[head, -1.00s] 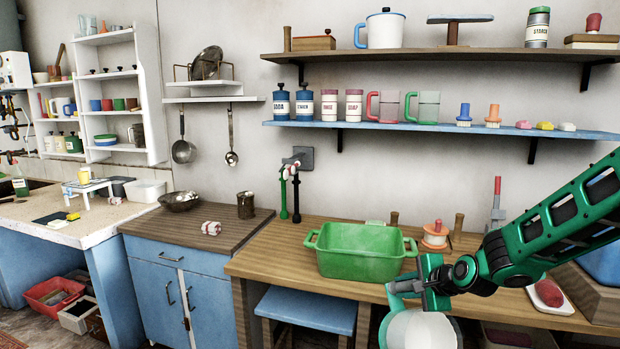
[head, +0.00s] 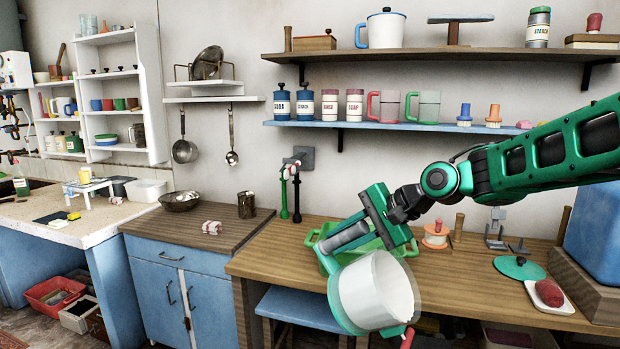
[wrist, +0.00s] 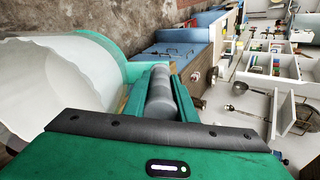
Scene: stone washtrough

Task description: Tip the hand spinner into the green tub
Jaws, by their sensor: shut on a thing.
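The hand spinner (head: 372,292) is a pale drum with a green rim and a small red knob. It is held in the air, tilted, at the front edge of the wooden counter in the head view. My gripper (head: 362,230) is shut on its grey handle (wrist: 160,95). The drum's wide mouth (wrist: 60,75) shows at the left of the wrist view. The green tub (head: 323,256) stands on the counter behind the spinner. The spinner and gripper hide most of it. I cannot see inside the tub.
A green lid (head: 519,267) with a knob, a soap dish (head: 549,294) and an orange-and-white spool (head: 436,236) lie to the right. A black-and-green tap (head: 291,195) stands behind, left. A blue stool (head: 305,308) is below the counter edge. A blue shelf (head: 400,124) hangs above.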

